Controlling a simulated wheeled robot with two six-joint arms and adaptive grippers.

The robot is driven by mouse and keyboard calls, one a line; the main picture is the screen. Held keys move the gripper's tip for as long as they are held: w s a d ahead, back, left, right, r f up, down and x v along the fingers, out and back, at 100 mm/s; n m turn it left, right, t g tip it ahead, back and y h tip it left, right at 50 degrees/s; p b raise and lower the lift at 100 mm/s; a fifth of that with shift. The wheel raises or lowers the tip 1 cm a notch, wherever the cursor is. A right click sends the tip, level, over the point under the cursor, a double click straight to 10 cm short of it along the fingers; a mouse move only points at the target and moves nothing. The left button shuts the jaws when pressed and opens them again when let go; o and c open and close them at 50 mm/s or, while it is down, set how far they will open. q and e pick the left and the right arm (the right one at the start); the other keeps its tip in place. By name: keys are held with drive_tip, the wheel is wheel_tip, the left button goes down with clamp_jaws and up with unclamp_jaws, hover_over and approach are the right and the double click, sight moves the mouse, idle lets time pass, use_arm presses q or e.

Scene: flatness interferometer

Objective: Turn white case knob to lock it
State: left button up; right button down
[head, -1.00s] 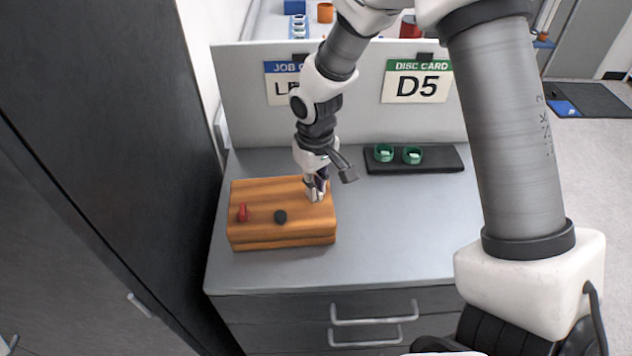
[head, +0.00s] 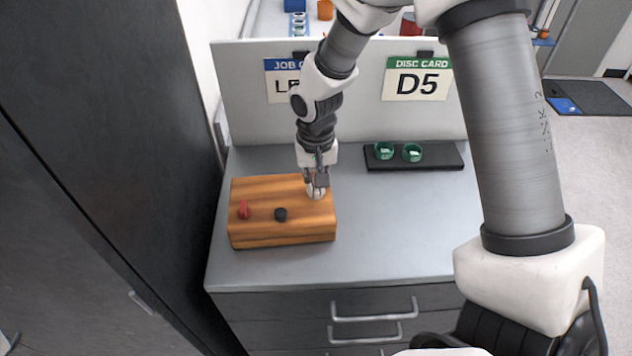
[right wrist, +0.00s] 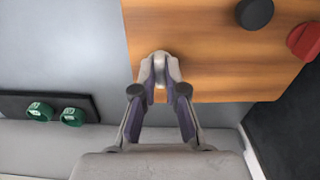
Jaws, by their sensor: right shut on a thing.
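A wooden case (head: 262,235) stands on the grey bench top. A red knob (head: 243,210) and a black knob (head: 280,214) are on its top, and both also show in the right wrist view, red (right wrist: 304,40) and black (right wrist: 255,13). The white knob (right wrist: 160,60) is at the case's right end, mostly hidden by the fingers. My right gripper (head: 316,190) reaches down over that end from behind. In the right wrist view its fingers (right wrist: 160,80) are closed around the white knob. My left gripper is not in view.
A black tray (head: 440,160) with two green rings (head: 412,153) lies right of the case at the back. A white panel with a job card and a D5 disc card (head: 415,82) stands behind. The bench front right of the case is clear.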

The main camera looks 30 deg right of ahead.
drive_tip(key=shift+f, duration=0.1)
drive_tip(key=c, duration=1.4)
unclamp_jaws()
drive_tip(key=shift+c, duration=0.2)
drive_tip(key=shift+o, duration=1.1)
drive_tip(key=shift+w, duration=0.1)
wheel_tip(320, 180, up, 12)
